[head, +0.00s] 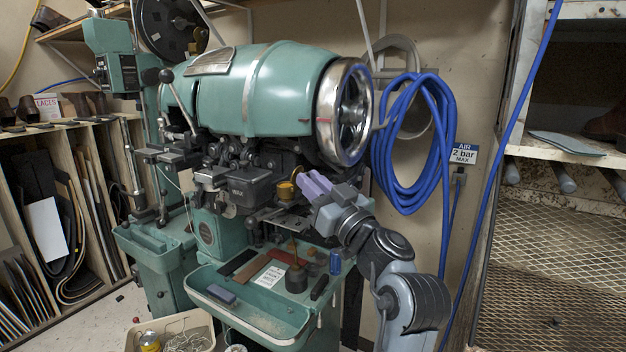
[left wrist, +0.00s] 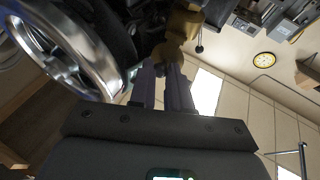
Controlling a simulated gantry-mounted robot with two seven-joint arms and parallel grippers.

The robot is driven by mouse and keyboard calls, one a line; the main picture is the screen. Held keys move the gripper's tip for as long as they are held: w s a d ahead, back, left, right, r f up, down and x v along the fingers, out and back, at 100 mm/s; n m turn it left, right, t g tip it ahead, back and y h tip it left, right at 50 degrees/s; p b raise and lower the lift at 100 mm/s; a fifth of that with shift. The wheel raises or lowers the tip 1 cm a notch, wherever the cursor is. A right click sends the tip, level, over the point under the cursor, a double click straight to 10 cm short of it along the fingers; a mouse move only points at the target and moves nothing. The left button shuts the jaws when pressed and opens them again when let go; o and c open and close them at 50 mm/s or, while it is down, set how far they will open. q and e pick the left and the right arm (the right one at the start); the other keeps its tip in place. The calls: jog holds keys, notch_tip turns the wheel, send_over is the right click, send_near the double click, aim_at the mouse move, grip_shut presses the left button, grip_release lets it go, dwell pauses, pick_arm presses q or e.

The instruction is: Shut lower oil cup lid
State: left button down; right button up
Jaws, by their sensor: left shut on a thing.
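The brass lower oil cup (head: 287,191) sits on the front of the green stitching machine, below its large drum. In the left wrist view the brass cup (left wrist: 181,28) is at the top middle. My left gripper (head: 305,184) has pale purple fingers and reaches the cup from the right. In the left wrist view its fingers (left wrist: 170,72) are close together with their tips at the brass part, shut on what looks like the cup's lid. The fingertips hide part of it, and I cannot tell the lid's angle. My right gripper is not in view.
A chrome handwheel (head: 345,112) is just above my left gripper. Dark machine parts crowd the cup's left side. A blue hose (head: 440,150) hangs on the wall to the right.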

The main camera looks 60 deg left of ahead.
pick_arm(q)
jog(key=s+a+r+n+t+h+p, duration=0.1)
jog(key=h+p, duration=0.4)
jog(key=p, duration=0.7)
jog(key=s+a+r+n+t+h+p, duration=0.1)
jog(key=h+p, duration=0.5)
jog(key=p, duration=0.6)
jog(key=s+a+r+n+t+h+p, duration=0.1)
jog(key=a+n+t+h+p, duration=0.2)
jog(key=p, duration=0.9)
jog(key=shift+s+a+r+h, duration=0.1)
jog(key=shift+a+r+h, duration=0.1)
jog(key=shift+h, duration=0.65)
jog(key=shift+s+a+r+h, duration=0.1)
jog(key=shift+a+r+h, duration=0.1)
jog(key=shift+h, duration=0.65)
jog(key=shift+s+a+f+n+t+h+p, duration=0.1)
jog(key=shift+a+f+n+t+h+p, duration=0.25)
jog(key=shift+p, duration=0.5)
jog(key=shift+f+h, duration=0.2)
jog(key=shift+h, duration=0.15)
jog(key=shift+f, duration=0.1)
jog(key=c, duration=1.1)
grip_release()
